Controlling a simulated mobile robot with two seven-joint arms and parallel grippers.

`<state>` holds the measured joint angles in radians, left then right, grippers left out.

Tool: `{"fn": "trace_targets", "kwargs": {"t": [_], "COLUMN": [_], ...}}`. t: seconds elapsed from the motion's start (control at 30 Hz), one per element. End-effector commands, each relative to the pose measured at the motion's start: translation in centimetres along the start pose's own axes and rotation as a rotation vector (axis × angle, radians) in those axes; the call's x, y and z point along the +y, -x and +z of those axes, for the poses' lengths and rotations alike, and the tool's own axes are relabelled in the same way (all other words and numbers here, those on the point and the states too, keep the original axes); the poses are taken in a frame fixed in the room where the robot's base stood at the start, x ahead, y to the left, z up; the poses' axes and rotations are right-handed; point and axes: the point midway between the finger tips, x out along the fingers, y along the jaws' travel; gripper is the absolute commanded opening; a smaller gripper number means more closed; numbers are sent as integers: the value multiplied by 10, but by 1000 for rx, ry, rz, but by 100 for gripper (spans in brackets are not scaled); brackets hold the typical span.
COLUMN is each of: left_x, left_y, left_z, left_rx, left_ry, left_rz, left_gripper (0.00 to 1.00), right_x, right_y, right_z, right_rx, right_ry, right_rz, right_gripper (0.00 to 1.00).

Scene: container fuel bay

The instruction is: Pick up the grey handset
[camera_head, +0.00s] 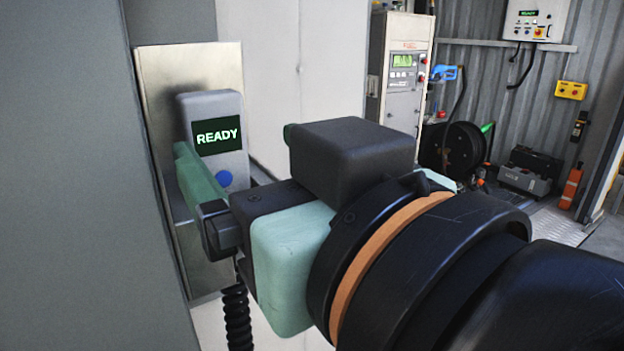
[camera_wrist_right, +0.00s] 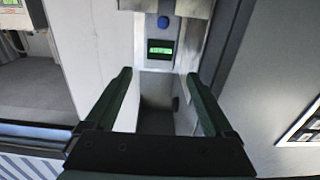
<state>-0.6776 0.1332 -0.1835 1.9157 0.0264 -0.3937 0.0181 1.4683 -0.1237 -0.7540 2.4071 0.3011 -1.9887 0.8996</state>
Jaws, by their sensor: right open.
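The grey handset (camera_head: 236,103) is upright against a metal backplate (camera_head: 158,95) at the left of the head view. It has a dark screen reading READY in green and a blue button below it. In the right wrist view the handset (camera_wrist_right: 161,64) appears inverted, between and just beyond the fingertips. My right gripper (camera_head: 235,140) is open and empty in front of it, with its green fingers spread; in the wrist view the gripper (camera_wrist_right: 158,76) frames the handset. Contact is not visible. The gripper hides the handset's lower part in the head view. My left gripper is not in view.
A black coiled cord (camera_head: 236,312) hangs below my gripper. A grey wall stands close on the left. A control cabinet (camera_head: 402,75), hose reel (camera_head: 462,148) and toolbox (camera_head: 527,175) are farther back on the right. A yellow button box (camera_head: 571,90) is on the corrugated wall.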

Motion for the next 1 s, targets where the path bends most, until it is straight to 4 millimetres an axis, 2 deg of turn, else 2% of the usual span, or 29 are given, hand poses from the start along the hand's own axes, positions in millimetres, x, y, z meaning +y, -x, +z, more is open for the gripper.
{"fn": "trace_targets", "kwargs": {"t": [0.03,0.07,0.13,0.3,0.53,0.8,1.0], "left_x": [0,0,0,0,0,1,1], "left_y": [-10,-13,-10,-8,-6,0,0], "left_z": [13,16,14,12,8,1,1], "left_rx": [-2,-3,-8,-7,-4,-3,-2], "left_ry": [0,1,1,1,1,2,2], "left_rz": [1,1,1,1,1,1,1], "left_gripper": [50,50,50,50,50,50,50], "right_x": [0,0,2,2,2,1,1], "right_y": [-6,-9,-23,-50,-66,-104,-111], "right_z": [10,10,3,1,-1,-5,-4], "right_rx": [-6,-7,-10,-6,-6,-6,-3], "right_ry": [-6,-7,0,0,1,0,-1], "right_rz": [-2,-1,5,4,4,3,2], "right_gripper": [88,88,88,88,88,88,88]}}
